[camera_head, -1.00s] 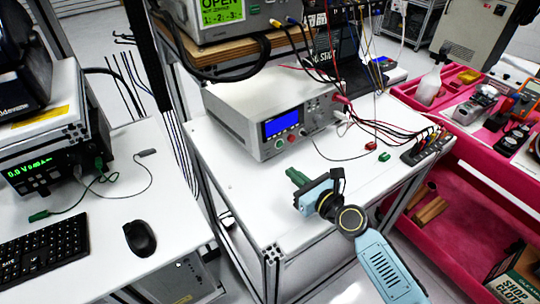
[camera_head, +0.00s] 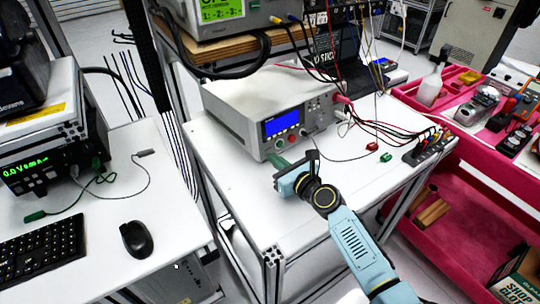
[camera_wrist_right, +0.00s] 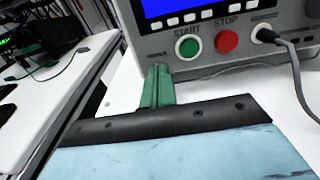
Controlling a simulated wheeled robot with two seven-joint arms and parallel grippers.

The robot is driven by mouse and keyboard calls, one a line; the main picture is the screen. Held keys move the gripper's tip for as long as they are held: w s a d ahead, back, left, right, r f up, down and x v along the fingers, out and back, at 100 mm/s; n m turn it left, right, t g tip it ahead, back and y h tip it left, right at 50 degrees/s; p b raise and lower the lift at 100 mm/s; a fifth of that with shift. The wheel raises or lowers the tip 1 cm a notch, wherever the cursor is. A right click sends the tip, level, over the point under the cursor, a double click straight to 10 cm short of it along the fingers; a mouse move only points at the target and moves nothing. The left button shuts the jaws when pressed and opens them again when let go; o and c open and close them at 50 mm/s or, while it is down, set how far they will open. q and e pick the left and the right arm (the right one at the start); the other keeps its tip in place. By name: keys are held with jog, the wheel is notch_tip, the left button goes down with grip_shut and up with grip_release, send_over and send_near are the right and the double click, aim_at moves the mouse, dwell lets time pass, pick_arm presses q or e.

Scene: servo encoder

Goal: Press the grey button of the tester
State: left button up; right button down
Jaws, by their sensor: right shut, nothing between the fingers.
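The tester (camera_head: 238,118) is a white and grey box on the white bench. Its front has a blue screen (camera_head: 281,123), a green START button (camera_head: 280,143) and a red STOP button (camera_head: 292,138). The wrist view shows the START button (camera_wrist_right: 188,47) and the STOP button (camera_wrist_right: 227,42) close up. A dark label, perhaps POWER, lies left of START; no clear grey button shows beneath it, where my fingers cover the panel. My right gripper (camera_head: 274,161) is shut and empty, its green fingers (camera_wrist_right: 157,76) pointing at the panel's lower left. Contact cannot be told.
A grey cable (camera_wrist_right: 293,65) plugs in right of STOP. A red clip (camera_head: 372,146), a green clip (camera_head: 385,157) and a strip of coloured leads (camera_head: 428,148) lie on the bench to the right. The bench's front left (camera_head: 235,190) is clear.

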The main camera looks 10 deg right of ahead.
jog(key=shift+w+a, duration=0.1)
jog(key=shift+w, duration=0.15)
dwell(0.5)
jog(key=shift+p+v, duration=0.35)
jog(key=shift+v, duration=0.65)
jog(key=shift+p+v, duration=0.6)
jog(key=shift+v, duration=1.35)
jog(key=shift+p+v, duration=0.35)
jog(key=shift+v, duration=1.45)
jog(key=shift+f, duration=0.1)
